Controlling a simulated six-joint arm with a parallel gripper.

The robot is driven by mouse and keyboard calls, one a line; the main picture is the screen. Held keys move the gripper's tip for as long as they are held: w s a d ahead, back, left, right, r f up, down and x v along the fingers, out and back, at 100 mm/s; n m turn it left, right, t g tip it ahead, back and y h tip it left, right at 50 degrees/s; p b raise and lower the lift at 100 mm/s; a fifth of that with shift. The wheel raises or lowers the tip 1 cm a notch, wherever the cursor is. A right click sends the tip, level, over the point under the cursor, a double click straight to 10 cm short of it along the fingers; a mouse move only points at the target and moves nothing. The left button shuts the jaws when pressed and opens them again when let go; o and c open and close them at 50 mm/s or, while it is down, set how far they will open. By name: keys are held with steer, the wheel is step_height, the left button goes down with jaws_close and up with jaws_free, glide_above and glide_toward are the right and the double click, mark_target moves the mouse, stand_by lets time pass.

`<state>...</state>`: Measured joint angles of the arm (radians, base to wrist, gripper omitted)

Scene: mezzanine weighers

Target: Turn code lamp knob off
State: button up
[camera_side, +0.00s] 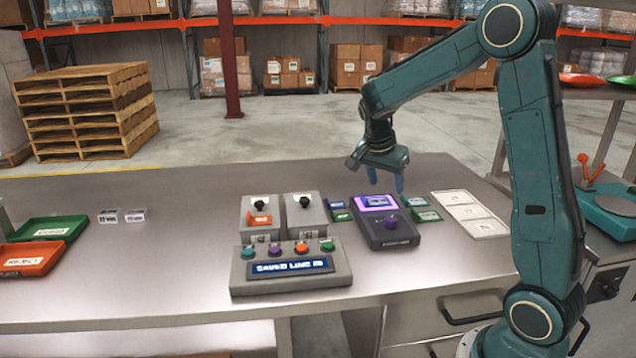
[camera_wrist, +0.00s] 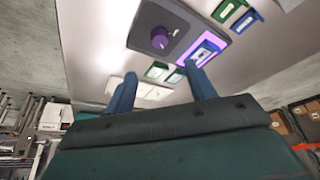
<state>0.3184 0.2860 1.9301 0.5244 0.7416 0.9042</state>
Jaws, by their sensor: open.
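A dark box with a glowing purple window (camera_side: 376,202) sits on the steel bench; it looks like the code lamp. A blue card lies in the window. Its purple knob (camera_side: 391,222) is on the front part of the box. In the wrist view the knob (camera_wrist: 160,37) has a pale mark on it, and the lit window (camera_wrist: 205,48) is beside it. My gripper (camera_side: 386,183) is open and empty, with blue fingers pointing down above the back of the box, apart from the knob. The fingers (camera_wrist: 160,72) also show in the wrist view.
Small green and blue cards (camera_side: 338,210) lie on both sides of the box. Two grey switch boxes (camera_side: 306,215) and a button console (camera_side: 291,268) stand to the left. A white three-part tray (camera_side: 468,213) lies right. Green (camera_side: 48,230) and orange (camera_side: 30,259) trays are far left.

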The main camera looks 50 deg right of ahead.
mark_target(391, 218)
steer(key=x, duration=1.3)
steer(key=shift+f, duration=0.25)
steer(key=c, duration=1)
